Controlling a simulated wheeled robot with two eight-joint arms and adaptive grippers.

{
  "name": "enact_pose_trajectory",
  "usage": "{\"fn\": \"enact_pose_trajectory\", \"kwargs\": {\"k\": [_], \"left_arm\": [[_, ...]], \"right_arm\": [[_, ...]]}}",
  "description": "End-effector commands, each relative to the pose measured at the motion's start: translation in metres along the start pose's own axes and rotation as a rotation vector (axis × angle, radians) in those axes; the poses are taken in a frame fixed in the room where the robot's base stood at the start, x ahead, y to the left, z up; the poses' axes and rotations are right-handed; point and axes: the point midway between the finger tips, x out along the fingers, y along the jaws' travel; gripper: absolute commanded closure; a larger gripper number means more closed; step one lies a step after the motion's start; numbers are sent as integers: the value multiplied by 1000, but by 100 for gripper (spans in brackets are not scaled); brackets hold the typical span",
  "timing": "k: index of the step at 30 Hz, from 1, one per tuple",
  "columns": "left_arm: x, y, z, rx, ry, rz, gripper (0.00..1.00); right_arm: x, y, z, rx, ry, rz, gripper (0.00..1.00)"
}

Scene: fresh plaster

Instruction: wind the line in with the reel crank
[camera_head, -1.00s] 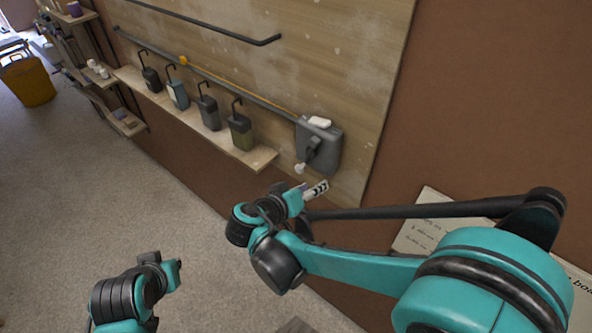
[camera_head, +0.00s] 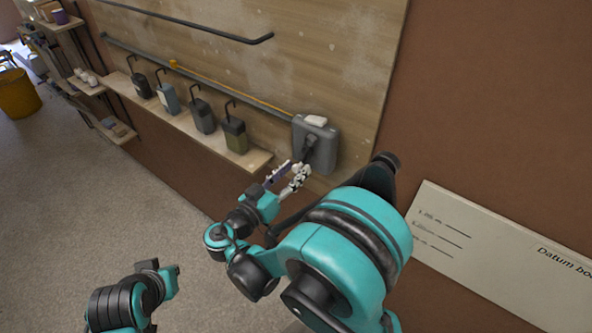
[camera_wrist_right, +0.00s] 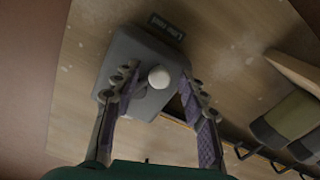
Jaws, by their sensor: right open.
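The reel is a grey box (camera_head: 326,146) on the plaster-marked board, with a dark crank arm (camera_head: 309,148) on its front. In the right wrist view the grey reel (camera_wrist_right: 122,60) and the crank's round white knob (camera_wrist_right: 159,77) show. My right gripper (camera_head: 294,169) is open just below the crank. In the wrist view its two purple-padded fingers stand on either side of the knob, with gaps between; whether the knob is fully between them in depth I cannot tell. An orange line (camera_head: 230,88) runs left from the reel along a dark rail. My left gripper's fingers do not show.
Several dark hooked blocks (camera_head: 203,115) stand on a wooden ledge (camera_head: 255,161) left of the reel. A pale sign (camera_head: 480,250) hangs on the brown wall at the right. A yellow bucket (camera_head: 18,93) stands far left. The floor below the ledge is clear.

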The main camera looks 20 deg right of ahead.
Motion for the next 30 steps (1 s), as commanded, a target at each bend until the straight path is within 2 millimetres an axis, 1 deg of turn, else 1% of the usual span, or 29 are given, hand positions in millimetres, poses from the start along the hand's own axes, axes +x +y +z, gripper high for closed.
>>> {"fn": "enact_pose_trajectory", "kwargs": {"k": [1,4,12,13,14,15,17,18,30], "left_arm": [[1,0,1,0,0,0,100],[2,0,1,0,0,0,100],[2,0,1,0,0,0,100],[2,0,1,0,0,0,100],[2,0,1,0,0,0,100],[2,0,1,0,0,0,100],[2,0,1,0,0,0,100],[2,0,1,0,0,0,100],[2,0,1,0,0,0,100]], "right_arm": [[6,0,1,0,-1,2,57],[12,0,0,0,-1,0,57],[14,0,0,-1,0,-1,57],[14,0,0,-1,-1,-1,63],[14,0,0,-1,-1,-1,70],[14,0,0,-1,-1,-1,81],[14,0,0,-1,-1,-1,97],[14,0,0,-1,0,-1,100],[14,0,-1,-6,2,-2,100]]}}
